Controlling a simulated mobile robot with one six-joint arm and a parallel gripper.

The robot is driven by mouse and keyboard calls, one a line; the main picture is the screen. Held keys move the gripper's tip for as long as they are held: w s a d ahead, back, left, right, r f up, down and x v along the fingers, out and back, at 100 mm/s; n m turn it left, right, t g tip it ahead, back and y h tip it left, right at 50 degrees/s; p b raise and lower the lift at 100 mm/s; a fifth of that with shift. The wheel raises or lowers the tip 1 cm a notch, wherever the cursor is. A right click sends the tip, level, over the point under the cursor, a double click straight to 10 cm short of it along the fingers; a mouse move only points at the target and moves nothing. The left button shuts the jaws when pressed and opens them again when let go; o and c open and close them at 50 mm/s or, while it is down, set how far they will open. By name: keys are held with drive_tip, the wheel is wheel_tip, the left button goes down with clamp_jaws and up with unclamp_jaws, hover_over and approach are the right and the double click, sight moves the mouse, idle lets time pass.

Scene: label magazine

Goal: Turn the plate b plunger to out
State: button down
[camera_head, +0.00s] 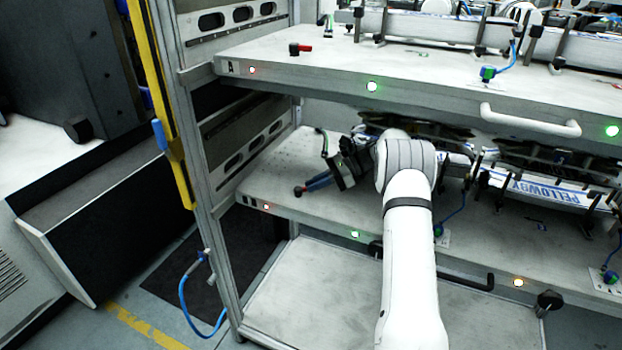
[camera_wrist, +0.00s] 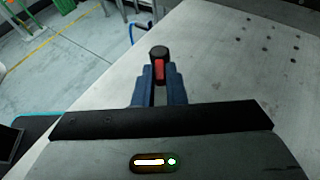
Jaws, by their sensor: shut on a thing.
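The plunger (camera_head: 299,191) stands near the left front corner of the lower plate (camera_head: 285,160). In the wrist view the plunger (camera_wrist: 159,53) has a black round end and a red part. My gripper (camera_head: 310,186) reaches it from the right over the lower plate. In the wrist view the blue fingers of my gripper (camera_wrist: 160,75) are shut on the plunger, one on each side of the red part. The fingers hide the plunger's lower part and base. I cannot read a letter on the lower plate.
An upper plate (camera_head: 330,75) with its own red-handled plunger (camera_head: 302,48) lies above my arm. A grey frame post (camera_head: 190,140) and a yellow strip (camera_head: 165,100) stand at left. A white handle (camera_head: 530,122) juts from the upper plate. Fixtures crowd the lower plate's right side.

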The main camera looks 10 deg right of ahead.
drive_tip(key=shift+w+d+r+g, duration=0.1)
drive_tip(key=shift+w+d+g, duration=0.1)
drive_tip(key=shift+g, duration=0.1)
drive_tip(key=c, duration=1.5)
unclamp_jaws()
drive_tip(key=shift+a+n, duration=0.1)
drive_tip(key=shift+n, duration=0.2)
